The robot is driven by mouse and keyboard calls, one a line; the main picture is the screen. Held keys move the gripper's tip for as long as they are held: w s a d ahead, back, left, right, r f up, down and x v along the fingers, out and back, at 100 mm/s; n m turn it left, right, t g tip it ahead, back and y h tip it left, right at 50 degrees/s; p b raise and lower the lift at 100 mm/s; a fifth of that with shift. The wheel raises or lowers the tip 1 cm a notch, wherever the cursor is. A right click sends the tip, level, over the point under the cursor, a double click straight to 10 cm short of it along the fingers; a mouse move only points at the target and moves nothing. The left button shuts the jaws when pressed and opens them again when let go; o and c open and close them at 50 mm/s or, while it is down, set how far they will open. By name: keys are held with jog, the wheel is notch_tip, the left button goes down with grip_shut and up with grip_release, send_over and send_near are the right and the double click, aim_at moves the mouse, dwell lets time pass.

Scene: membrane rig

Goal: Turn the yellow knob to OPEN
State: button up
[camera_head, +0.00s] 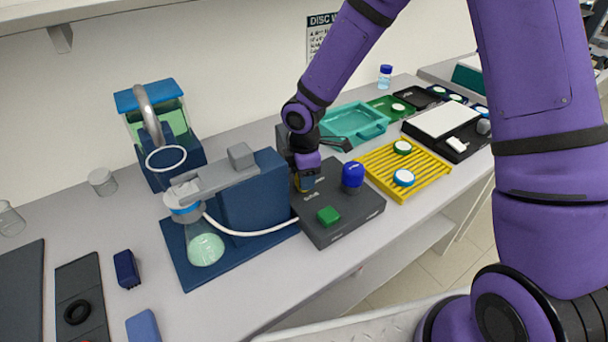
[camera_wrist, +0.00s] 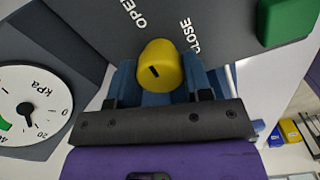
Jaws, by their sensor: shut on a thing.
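The yellow knob (camera_wrist: 162,60) sits on the dark grey control box (camera_head: 352,217). In the wrist view, the box has an OPEN label (camera_wrist: 133,12) above the knob to the left and a CLOSE label (camera_wrist: 190,36) above it to the right. A short dark mark shows on the knob's face; I cannot tell which label it points to. My gripper (camera_wrist: 160,78) is shut on the knob, with a blue finger on each side. In the head view my gripper (camera_head: 304,182) is at the box's back left and mostly hides the knob.
A blue knob (camera_head: 352,174) and a green button (camera_head: 328,215) stand close by on the box. The blue pump stand (camera_head: 255,195) with a flask (camera_head: 205,245) is to the left. A yellow rack (camera_head: 420,165) is to the right. A kPa gauge (camera_wrist: 32,105) shows in the wrist view.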

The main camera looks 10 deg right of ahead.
jog(key=shift+n, duration=0.6)
jog(key=o, duration=0.9)
notch_tip(320, 180, up, 11)
jog(key=shift+f, duration=0.1)
